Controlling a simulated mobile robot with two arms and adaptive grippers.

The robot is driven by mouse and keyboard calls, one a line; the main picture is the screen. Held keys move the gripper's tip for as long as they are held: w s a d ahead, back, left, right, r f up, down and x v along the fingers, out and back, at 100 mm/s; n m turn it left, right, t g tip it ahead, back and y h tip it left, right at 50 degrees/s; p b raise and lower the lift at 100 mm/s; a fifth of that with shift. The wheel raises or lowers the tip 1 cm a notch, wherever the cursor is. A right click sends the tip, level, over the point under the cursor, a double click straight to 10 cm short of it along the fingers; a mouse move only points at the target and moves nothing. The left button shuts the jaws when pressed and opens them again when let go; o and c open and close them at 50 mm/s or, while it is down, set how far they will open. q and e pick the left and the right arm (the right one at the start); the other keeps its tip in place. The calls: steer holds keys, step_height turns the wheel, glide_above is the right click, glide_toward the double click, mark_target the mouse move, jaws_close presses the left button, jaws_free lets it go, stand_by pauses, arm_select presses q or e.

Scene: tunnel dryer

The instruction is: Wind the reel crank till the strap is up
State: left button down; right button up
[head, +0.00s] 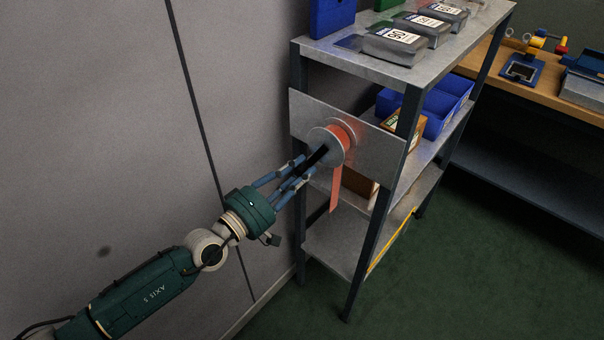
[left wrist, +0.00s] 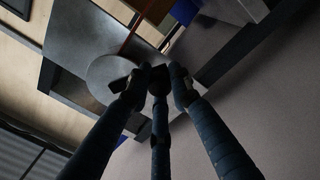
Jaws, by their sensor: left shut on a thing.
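The reel (head: 340,138) is mounted on a grey metal plate (head: 306,110) at the end of a shelving rack. It has a round grey disc in front and orange-red strap wound behind it. A length of the strap (head: 335,190) hangs below the reel. My left gripper (head: 308,163) is at the front of the disc, shut on the dark crank handle (head: 318,156). In the left wrist view, the fingers (left wrist: 155,85) close together over the disc (left wrist: 108,76), and the handle is mostly hidden between them. My right gripper is in neither view.
The rack's top shelf (head: 440,48) holds several grey packs and a blue bin. Blue bins (head: 440,110) and a carton stand on the middle shelf. A wall (head: 230,90) is close on the left. A workbench (head: 560,75) is at the right. Green floor is clear in front.

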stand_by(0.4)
arm_select(q)
steer(key=c, duration=1.5)
jaws_free()
steer(key=shift+c, duration=0.2)
steer(key=v, duration=1.2)
